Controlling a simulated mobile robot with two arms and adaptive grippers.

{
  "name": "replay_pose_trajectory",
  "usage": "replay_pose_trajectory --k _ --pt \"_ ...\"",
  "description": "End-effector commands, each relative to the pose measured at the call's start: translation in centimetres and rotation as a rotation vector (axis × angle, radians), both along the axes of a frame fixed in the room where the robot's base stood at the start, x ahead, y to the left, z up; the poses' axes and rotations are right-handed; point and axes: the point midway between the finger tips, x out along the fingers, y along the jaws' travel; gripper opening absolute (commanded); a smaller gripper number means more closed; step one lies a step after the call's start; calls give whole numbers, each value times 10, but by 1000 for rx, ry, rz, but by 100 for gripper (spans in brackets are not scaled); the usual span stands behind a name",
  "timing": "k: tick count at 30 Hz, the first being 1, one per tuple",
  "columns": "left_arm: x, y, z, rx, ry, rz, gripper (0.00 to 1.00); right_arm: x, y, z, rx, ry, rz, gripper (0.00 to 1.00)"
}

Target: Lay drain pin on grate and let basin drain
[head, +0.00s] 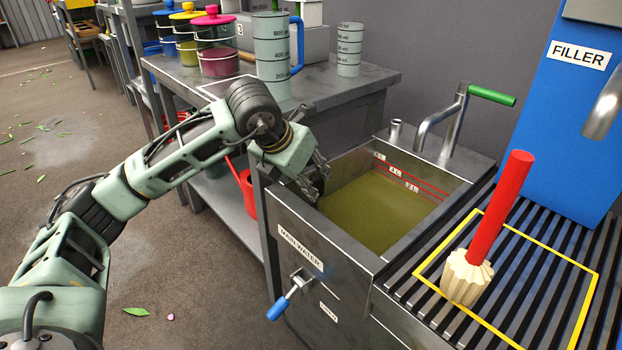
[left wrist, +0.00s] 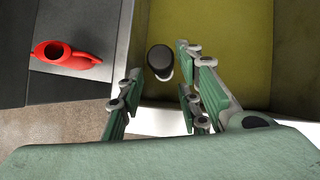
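The basin (head: 452,187) holds murky yellow-green water, its surface near the lower red level lines on the inner wall. A dark, round-topped peg (left wrist: 160,60), seemingly the drain pin, shows in the left wrist view by the basin's rim. My left gripper (head: 318,180) is over the basin's left edge; in the left wrist view its fingers (left wrist: 158,66) stand open on either side of the peg, with no clear contact. The peg's lower part is hidden. The slatted grate (head: 545,262) with a yellow outline lies right of the basin. My right gripper is out of view.
A red-handled tool with a cream fluted head (head: 468,277) stands on the grate, inside the outline. A blue filler (head: 568,120) rises behind. A blue-handled valve (head: 287,300) juts from the front. A tap with a green handle (head: 492,95) stands behind the basin.

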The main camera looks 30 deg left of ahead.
Motion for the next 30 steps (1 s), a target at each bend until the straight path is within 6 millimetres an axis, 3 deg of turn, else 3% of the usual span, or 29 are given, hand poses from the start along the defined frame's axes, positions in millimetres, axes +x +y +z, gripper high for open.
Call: replay_pose_trajectory --k 3,9,23,30 --pt "10 -2 -21 -2 4 -2 32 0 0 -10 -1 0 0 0" --pt "25 -5 -43 -2 2 -2 32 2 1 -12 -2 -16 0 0" --pt "32 -5 -52 -2 1 -2 32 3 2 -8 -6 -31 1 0" --pt "32 -5 -52 -2 1 -2 11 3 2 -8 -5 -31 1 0"
